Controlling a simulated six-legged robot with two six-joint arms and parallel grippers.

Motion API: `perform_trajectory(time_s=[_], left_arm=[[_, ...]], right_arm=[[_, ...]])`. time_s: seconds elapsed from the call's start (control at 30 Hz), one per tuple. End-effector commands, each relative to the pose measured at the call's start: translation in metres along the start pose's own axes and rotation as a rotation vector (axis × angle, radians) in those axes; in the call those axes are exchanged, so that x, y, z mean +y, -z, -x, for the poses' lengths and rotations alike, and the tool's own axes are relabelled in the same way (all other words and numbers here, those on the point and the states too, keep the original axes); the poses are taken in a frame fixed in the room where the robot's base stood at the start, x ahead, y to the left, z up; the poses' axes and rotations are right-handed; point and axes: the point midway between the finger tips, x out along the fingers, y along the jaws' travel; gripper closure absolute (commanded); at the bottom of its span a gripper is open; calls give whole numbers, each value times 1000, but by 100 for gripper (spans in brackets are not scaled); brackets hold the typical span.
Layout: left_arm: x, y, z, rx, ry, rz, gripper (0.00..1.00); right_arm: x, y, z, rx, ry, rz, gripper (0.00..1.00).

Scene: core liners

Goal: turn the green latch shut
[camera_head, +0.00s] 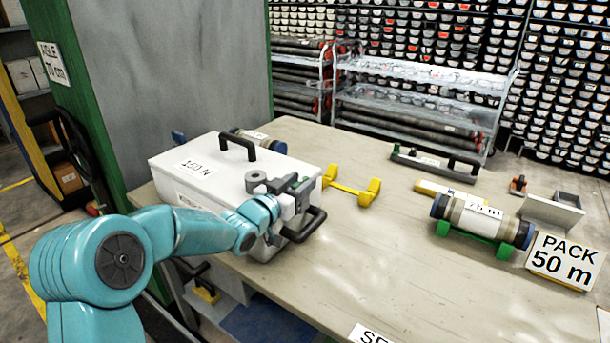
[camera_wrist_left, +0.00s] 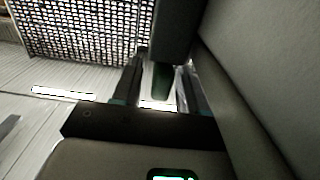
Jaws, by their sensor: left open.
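A white case (camera_head: 215,175) marked "150 N" stands at the table's left, with a dark carry handle on its lid. My left gripper (camera_head: 297,192) is at the case's right end, by its upper edge and above a dark end handle (camera_head: 305,226). In the head view the gripper covers the latch area. In the left wrist view the open fingers (camera_wrist_left: 160,88) stand on either side of a dark green piece (camera_wrist_left: 162,78), which looks like the green latch. I cannot tell whether the fingers touch it. My right gripper is in neither view.
A yellow cradle (camera_head: 352,190) stands just right of the case. A core tube (camera_head: 478,219) on green supports, a "PACK 50 m" sign (camera_head: 564,262) and a dark handled bar (camera_head: 434,165) are farther right. The table's (camera_head: 400,255) front middle is clear.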

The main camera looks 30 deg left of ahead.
Motion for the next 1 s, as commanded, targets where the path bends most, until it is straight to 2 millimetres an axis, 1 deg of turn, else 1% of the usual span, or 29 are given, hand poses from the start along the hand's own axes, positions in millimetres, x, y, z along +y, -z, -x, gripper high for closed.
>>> perform_trajectory(time_s=[0.03, 0.1, 0.2, 0.3, 0.5, 0.57, 0.6, 0.63, 0.87, 1.0], left_arm=[[1, 1, -8, 0, -1, 0, 57], [1, 1, -16, 0, -2, 1, 57], [1, 0, -23, 0, -1, 1, 57], [0, 0, -26, 0, 0, 1, 57], [0, 0, -26, 0, 0, 1, 57], [0, 0, -26, 0, 0, 0, 77], [0, 0, -26, 0, 0, 0, 90], [0, 0, -26, 0, 0, 0, 100], [0, -1, -26, 1, 4, 0, 100], [0, -3, -25, 3, 28, 0, 100]], right_arm=[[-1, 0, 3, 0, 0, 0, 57], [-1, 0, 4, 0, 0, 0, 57], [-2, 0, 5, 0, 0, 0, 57], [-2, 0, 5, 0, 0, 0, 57], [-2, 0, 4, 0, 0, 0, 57], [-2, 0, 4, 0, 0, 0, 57], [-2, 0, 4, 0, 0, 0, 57], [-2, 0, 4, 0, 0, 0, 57], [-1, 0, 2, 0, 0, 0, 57], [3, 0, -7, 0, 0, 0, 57]])
